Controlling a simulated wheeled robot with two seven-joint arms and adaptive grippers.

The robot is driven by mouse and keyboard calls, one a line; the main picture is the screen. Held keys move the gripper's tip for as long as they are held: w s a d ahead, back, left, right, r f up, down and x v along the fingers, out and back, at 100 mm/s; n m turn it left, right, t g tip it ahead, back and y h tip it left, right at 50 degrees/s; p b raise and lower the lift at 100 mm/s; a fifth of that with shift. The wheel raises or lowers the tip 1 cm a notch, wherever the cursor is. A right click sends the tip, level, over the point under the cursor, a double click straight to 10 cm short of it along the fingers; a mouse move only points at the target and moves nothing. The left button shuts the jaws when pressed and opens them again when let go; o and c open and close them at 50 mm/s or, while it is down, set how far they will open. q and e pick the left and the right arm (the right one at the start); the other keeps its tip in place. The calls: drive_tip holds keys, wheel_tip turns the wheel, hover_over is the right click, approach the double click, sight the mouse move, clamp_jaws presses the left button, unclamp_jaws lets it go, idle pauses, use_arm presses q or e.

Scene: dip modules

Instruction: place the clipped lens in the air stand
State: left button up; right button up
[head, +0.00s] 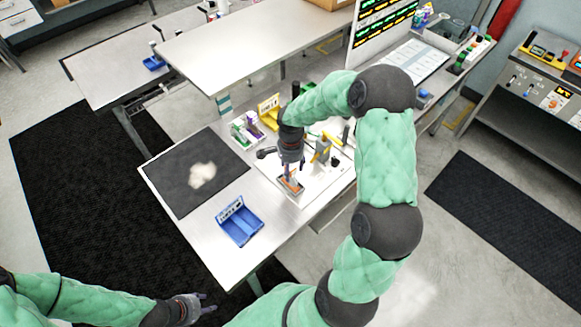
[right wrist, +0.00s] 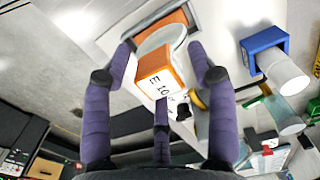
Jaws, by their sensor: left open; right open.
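The clipped lens shows in the right wrist view as an orange clip (right wrist: 160,78) with a white face lettered in black and a pale round lens (right wrist: 163,42). My right gripper (right wrist: 162,58) is open, with its purple fingers on either side of the clip and gaps visible. In the head view my right gripper (head: 290,160) points down just above a small orange piece (head: 290,184) at the front of the white board. My left gripper (head: 200,303) is open and empty, low at the left, off the table. I cannot tell which thing is the air stand.
A blue tray (head: 240,226) and a dark mat (head: 166,172) with a pale patch lie left of the white board (head: 310,187). A yellow tray (head: 268,112) and several small fixtures stand behind. A blue holder (right wrist: 262,42) with a white cylinder (right wrist: 286,76) is right of the clip.

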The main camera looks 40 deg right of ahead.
drive_tip(key=shift+r, duration=0.1)
wheel_tip(320, 180, up, 12)
drive_tip(key=shift+p, duration=0.3)
drive_tip(key=shift+d, duration=0.1)
